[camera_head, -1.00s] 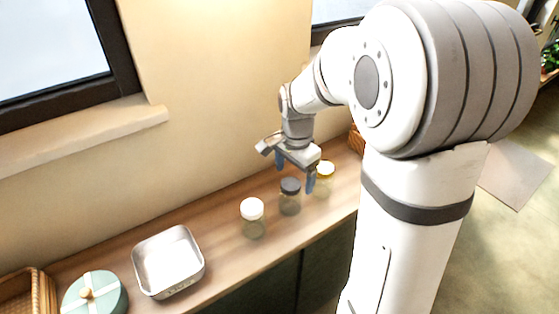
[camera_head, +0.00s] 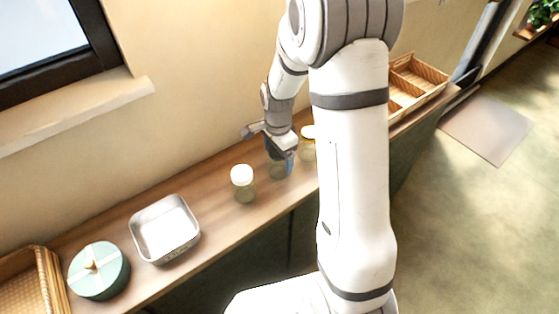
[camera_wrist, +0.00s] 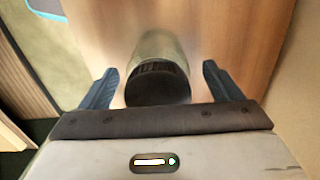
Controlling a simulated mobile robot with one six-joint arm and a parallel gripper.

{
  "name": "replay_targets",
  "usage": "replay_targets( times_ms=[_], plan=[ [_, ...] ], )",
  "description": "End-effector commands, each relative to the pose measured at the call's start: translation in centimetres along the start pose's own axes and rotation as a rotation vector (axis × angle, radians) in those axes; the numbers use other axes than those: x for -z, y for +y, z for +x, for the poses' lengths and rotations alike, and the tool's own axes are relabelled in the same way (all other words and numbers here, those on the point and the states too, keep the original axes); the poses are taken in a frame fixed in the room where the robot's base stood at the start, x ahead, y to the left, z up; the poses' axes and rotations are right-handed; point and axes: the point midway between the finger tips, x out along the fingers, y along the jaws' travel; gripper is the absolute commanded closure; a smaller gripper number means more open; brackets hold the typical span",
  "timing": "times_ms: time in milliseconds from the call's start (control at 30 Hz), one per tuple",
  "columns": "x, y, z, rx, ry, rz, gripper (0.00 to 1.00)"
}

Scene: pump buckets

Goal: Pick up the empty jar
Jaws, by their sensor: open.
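Three glass jars stand in a row on the wooden counter. In the wrist view this dark-lidded jar (camera_wrist: 158,78) lies between my two blue fingers, with a gap on each side. My gripper (camera_wrist: 160,88) is open around it and not closed on it. It also shows in the head view (camera_head: 280,160). I cannot tell what the jars contain.
A metal tray (camera_head: 135,236) and a round teal box (camera_head: 99,270) stand on the counter to the left, with a wicker basket (camera_head: 55,290) at the far left. A divided wicker basket (camera_head: 418,80) is at the right end. The wall runs close behind.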

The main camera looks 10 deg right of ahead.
Motion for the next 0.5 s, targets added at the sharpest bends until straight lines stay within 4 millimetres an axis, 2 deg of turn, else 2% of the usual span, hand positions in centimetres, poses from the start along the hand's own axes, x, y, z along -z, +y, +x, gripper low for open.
replay_targets(
  times_ms=[133,500],
  plan=[
    [-0.02,-0.01,-0.01,0.000,0.000,-0.001,0.16],
    [-0.06,-0.01,-0.04,0.000,0.000,-0.002,0.46]
  ],
)
